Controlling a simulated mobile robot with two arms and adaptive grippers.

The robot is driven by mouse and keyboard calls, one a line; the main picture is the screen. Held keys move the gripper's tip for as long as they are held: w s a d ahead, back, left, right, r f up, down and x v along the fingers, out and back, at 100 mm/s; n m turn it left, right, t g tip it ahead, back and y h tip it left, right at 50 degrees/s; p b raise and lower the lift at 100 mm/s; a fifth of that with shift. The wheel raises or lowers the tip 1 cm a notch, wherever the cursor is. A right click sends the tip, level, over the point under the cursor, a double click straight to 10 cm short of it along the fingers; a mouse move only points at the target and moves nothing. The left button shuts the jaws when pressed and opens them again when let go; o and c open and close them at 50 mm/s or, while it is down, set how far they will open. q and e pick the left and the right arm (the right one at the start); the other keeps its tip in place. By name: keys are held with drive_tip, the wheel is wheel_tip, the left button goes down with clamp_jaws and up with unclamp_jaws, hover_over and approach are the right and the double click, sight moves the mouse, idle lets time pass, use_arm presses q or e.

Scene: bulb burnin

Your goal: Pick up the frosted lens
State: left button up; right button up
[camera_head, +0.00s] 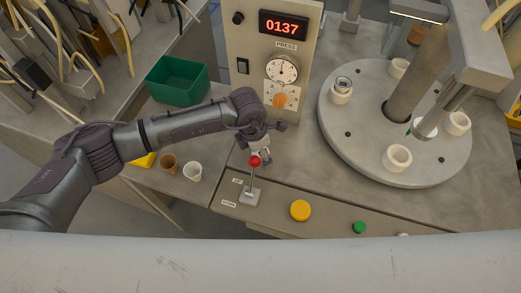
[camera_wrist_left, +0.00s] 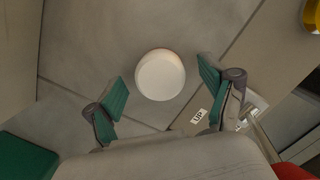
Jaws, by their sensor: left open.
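The frosted lens (camera_wrist_left: 160,75) is a round, whitish dome on the grey bench top in the left wrist view. My left gripper (camera_wrist_left: 163,88) is open, with one green-padded finger on each side of the lens. Gaps show between the lens and both fingers, so neither appears to touch it. In the head view my left gripper (camera_head: 262,148) is over the bench in front of the press panel. There the wrist and fingers largely cover the spot, and I cannot make out the lens clearly. My right gripper is not in view.
A red-knobbed lever (camera_head: 254,162) stands close in front of my left gripper. The press panel (camera_head: 244,60) rises behind it. A round turntable (camera_head: 345,155) with white cups is to the right.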

use_arm(q)
drive_tip(key=c, duration=0.9)
drive_tip(key=shift+o, duration=0.2)
drive_tip(key=shift+r, duration=0.1)
